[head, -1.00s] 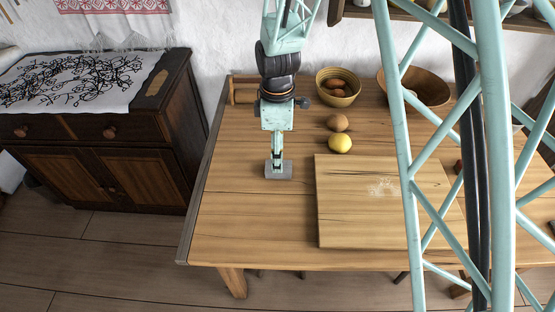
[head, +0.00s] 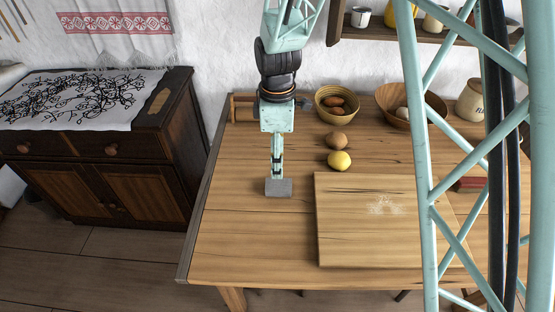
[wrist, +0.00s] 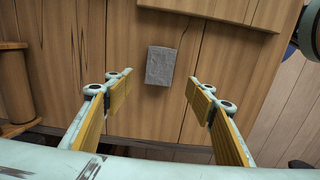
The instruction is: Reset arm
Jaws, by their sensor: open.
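A small grey block (head: 278,188) lies on the wooden table (head: 240,240), near its left side. It also shows in the wrist view (wrist: 160,65), ahead of the fingertips. My gripper (head: 277,175) is just above the block in the head view, pointing down. In the wrist view my gripper (wrist: 160,88) has its fingers wide apart with nothing between them. A gap shows on both sides of the block there.
A cutting board (head: 365,235) lies right of the block. A lemon (head: 339,160), a brown round item (head: 336,140) and a bowl (head: 325,112) are behind. Another bowl (head: 384,98) stands further right. A dark cabinet (head: 165,150) is at left. The front left table area is clear.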

